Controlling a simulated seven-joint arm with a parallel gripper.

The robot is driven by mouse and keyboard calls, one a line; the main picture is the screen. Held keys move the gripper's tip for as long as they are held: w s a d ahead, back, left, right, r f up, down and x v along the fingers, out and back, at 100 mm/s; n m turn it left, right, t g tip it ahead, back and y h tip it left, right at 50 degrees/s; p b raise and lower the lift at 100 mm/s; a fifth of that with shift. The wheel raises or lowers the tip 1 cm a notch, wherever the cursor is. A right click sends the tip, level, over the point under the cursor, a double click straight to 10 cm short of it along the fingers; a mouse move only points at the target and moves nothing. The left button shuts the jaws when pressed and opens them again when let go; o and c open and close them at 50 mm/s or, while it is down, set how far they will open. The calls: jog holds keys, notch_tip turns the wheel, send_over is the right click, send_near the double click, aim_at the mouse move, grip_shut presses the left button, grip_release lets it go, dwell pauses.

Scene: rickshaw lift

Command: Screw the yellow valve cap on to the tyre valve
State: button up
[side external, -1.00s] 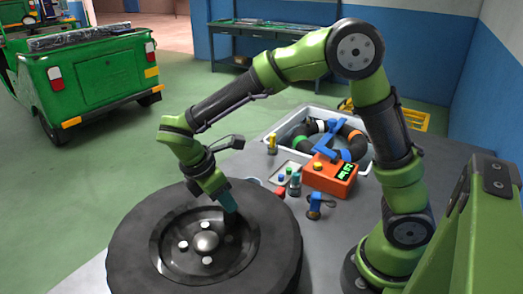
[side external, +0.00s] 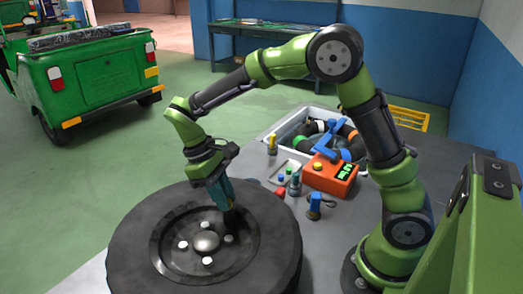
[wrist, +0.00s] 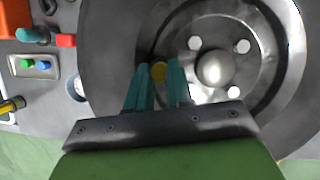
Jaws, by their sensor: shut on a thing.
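In the side view my gripper (side external: 231,213) points down into the right part of the wheel's rim, and the cap cannot be made out there. The tyre (side external: 137,238) lies flat on its side, with its dark rim and domed hub facing up. The tyre valve is hidden by the cap and fingers, so I cannot tell whether cap and valve touch.
The rounded hub (side external: 206,241) and several pale wheel nuts stand close beside my fingers. A small tray (wrist: 36,67) holds a green and a blue cap. Behind the tyre are an orange gauge box (side external: 330,175) and a white crate (side external: 290,122) with hoses.

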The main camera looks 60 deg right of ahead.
jog(key=m, duration=0.1)
jog(key=m+y, duration=0.1)
jog(key=m, duration=0.2)
jog(key=shift+s+a+y, duration=0.3)
jog(key=shift+y, duration=0.1)
jog(key=m+y, duration=0.1)
jog(key=m, duration=0.1)
jog(key=shift+a+m, duration=0.2)
jog(key=shift+m, duration=0.2)
jog(key=shift+o, duration=0.2)
jog(key=o, duration=0.6)
jog(key=shift+w, duration=0.1)
jog(key=shift+d, duration=0.1)
